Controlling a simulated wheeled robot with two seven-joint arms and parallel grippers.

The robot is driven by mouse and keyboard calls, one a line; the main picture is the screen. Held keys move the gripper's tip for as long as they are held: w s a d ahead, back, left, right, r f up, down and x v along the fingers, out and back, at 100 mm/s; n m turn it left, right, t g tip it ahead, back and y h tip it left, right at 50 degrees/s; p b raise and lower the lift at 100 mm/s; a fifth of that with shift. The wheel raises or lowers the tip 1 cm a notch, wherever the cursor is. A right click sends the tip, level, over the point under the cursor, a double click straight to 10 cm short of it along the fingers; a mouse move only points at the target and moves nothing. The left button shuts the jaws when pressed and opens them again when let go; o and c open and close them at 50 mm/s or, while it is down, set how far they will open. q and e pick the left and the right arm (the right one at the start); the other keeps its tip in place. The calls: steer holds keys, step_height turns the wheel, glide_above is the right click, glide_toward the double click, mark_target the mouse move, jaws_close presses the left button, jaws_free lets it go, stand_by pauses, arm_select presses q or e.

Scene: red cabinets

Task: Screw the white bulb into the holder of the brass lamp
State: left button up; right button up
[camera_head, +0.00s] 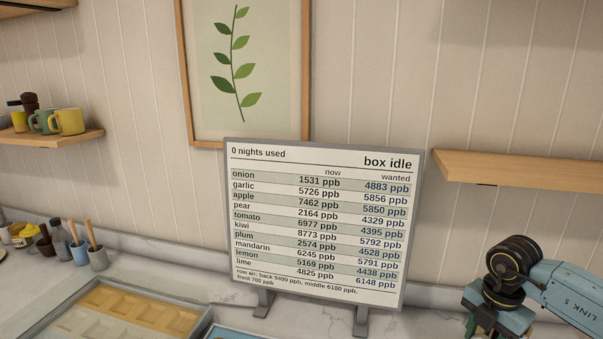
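I see no white bulb and no brass lamp in the head view. My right arm comes in at the lower right, with a blue link and a dark round joint showing. Its lower end runs out of the bottom of the picture, and no fingertips show. My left arm and gripper are not in view.
A grey-framed sign (320,292) headed "box idle" stands on the marble counter (30,288). A tray with square compartments (50,323) lies front left, beside a blue-edged thing (230,332). Small jars and cups (79,253) stand back left. Wall shelves (520,170) (50,143) flank a plant picture (187,75).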

steer(key=m+p, duration=0.1)
steer(key=m, duration=0.2)
steer(key=shift+r+p, duration=0.1)
steer(key=shift+p, duration=0.25)
steer(key=shift+m, duration=1)
steer(key=o, duration=0.6)
